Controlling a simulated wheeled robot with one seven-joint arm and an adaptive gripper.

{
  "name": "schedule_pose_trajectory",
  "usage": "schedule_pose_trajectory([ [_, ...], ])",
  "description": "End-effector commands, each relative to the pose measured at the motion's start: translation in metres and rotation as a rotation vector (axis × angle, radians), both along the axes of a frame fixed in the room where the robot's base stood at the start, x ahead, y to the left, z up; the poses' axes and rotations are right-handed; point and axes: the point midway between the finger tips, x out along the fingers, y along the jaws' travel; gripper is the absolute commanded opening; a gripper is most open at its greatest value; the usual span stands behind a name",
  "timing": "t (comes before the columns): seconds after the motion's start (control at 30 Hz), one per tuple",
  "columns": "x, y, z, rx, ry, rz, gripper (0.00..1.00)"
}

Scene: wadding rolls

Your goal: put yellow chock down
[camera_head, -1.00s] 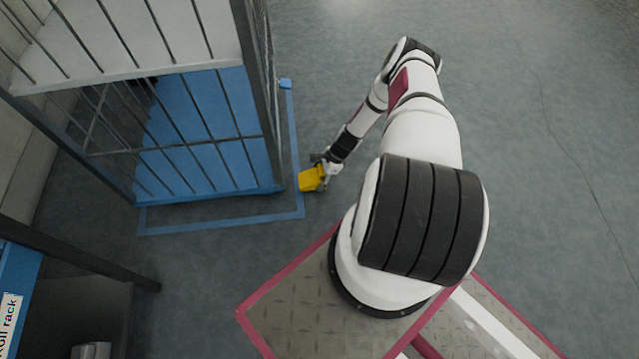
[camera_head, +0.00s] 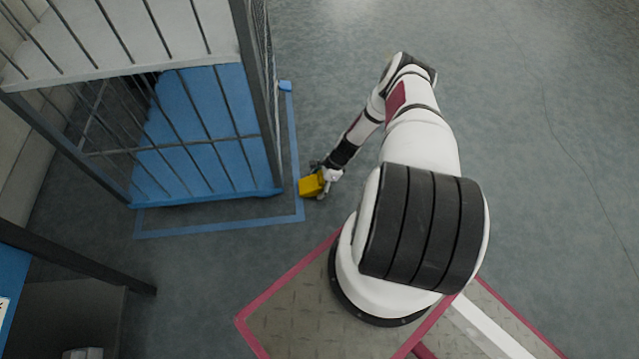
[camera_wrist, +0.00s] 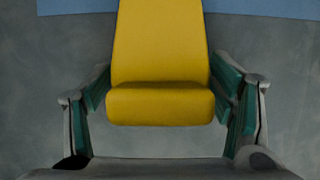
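The yellow chock (camera_head: 309,187) is low at the floor, by the right-hand corner of the blue floor outline (camera_head: 299,170), just outside the cage's blue base. I cannot tell whether it touches the floor. My gripper (camera_head: 319,182) reaches it from the right. In the wrist view the chock (camera_wrist: 160,55) fills the middle, between the two green-padded fingers of my gripper (camera_wrist: 160,80). The pads lie against its left and right sides. The chock's far end runs up toward a blue strip at the top.
A barred roll cage (camera_head: 258,95) with a blue base panel (camera_head: 195,130) stands on the left inside the floor outline. A dark-framed rack (camera_head: 75,255) is at the lower left. The grey floor (camera_head: 540,130) on the right is clear.

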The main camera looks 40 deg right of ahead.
Motion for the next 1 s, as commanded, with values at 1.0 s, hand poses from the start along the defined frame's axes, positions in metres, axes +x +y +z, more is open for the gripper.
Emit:
schedule_pose_trajectory([
  [1.0, -0.023, -0.036, 0.106, -0.001, 0.0, 0.0, 0.78],
])
